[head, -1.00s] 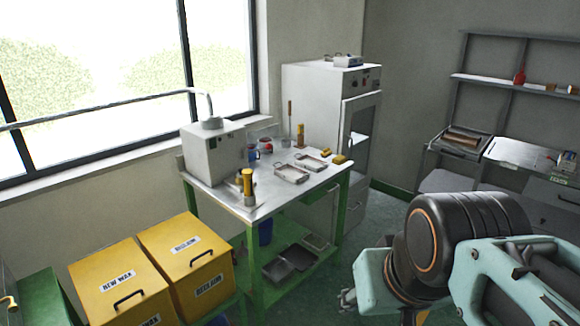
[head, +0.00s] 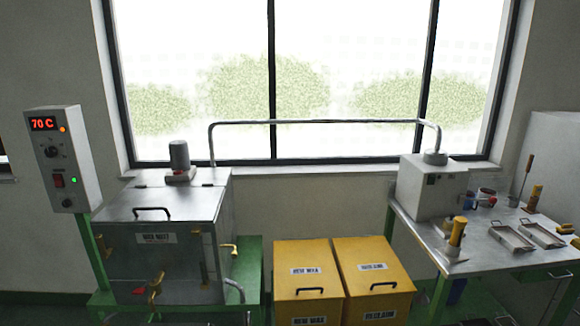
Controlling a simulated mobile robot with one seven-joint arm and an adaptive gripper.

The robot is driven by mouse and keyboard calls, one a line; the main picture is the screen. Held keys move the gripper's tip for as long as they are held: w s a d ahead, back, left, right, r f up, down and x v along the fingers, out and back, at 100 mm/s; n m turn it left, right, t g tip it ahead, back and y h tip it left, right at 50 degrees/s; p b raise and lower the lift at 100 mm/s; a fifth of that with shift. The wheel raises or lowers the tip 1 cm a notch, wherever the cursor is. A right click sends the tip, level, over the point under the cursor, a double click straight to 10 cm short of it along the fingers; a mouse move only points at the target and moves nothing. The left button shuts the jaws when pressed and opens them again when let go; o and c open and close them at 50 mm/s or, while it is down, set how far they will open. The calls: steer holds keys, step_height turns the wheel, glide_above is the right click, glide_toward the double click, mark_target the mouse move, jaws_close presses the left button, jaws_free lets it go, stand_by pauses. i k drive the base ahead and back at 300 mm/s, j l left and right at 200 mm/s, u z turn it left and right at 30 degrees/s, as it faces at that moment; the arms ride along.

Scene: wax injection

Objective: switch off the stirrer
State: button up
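The melting tank (head: 165,235) is a grey metal box with a lidded top on a green stand at the left. The stirrer motor (head: 179,157), a dark grey cylinder, stands upright on the tank's lid. A pale control box (head: 62,160) is on a green post left of the tank. The switch's label and position are too small to read. My gripper is not in view.
Two yellow bins (head: 308,262) stand between the tank and a metal worktable (head: 480,245) at the right. Brass taps and a bent pipe stick out from the tank.

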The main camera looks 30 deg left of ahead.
mark_target(58, 182)
steer(key=u, duration=2.45)
steer(key=i+l+u, duration=0.25)
steer(key=i+z, duration=0.2)
steer(key=z, duration=0.25)
steer(key=i+z, duration=0.15)
steer(key=z, duration=0.3)
steer(key=i+j+z, duration=0.35)
steer(key=i+j, duration=0.2)
steer(key=j, duration=0.15)
steer(key=i+j, duration=0.45)
steer(key=j, duration=0.15)
steer(key=k+l, duration=0.1)
steer(key=l, duration=0.15)
steer(key=z, duration=0.05)
